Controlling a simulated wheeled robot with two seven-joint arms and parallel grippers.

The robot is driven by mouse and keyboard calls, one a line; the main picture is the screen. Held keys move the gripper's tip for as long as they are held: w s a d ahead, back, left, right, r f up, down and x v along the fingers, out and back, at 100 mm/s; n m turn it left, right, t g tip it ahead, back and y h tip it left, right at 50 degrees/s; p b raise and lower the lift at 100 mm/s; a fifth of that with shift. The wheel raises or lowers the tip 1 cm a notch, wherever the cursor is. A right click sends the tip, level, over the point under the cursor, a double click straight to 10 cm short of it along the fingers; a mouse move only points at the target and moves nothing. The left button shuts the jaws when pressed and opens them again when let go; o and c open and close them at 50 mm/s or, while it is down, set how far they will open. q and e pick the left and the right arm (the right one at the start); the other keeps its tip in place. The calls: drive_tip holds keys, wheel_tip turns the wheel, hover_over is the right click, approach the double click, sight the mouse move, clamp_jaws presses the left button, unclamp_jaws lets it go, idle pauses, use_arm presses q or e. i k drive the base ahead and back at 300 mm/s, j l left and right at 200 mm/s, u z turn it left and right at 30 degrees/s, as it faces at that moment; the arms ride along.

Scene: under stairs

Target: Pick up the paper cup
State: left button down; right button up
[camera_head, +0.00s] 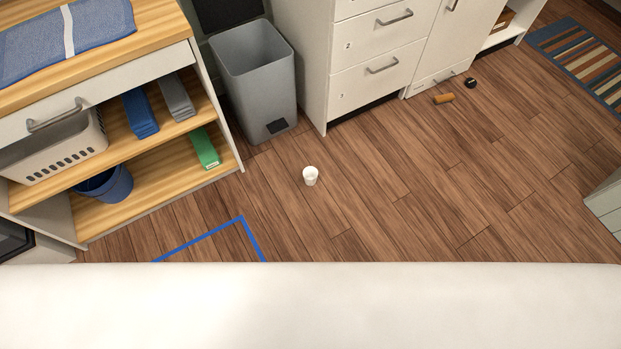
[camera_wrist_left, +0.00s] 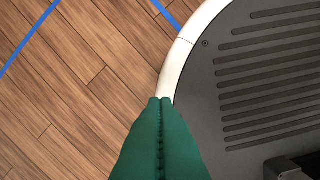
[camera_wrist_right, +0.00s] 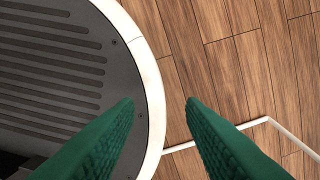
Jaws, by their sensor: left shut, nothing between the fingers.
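The paper cup (camera_head: 310,176) is small and white and stands upright on the wooden floor, in the middle of the head view. Neither gripper shows in the head view, and the cup is in neither wrist view. My left gripper (camera_wrist_left: 160,101) has green fingers pressed together with nothing between them, above the edge of my round base. My right gripper (camera_wrist_right: 158,102) has its green fingers wide apart and empty, also above the base edge and floor.
A grey open bin (camera_head: 255,80) stands behind the cup, beside white drawers (camera_head: 372,60). A wooden shelf unit (camera_head: 150,196) is at left. Blue tape (camera_head: 205,238) marks the floor. An orange-brown item (camera_head: 443,98) and a black item (camera_head: 471,83) lie farther right. Floor around the cup is clear.

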sight(309, 173)
drive_tip(key=i+j+z, duration=0.3)
drive_tip(key=j, duration=0.35)
drive_tip(key=i+j+z, duration=0.15)
drive_tip(key=j, duration=0.2)
drive_tip(key=i+j+z, duration=0.2)
drive_tip(key=j, duration=0.2)
drive_tip(key=k+l, duration=0.05)
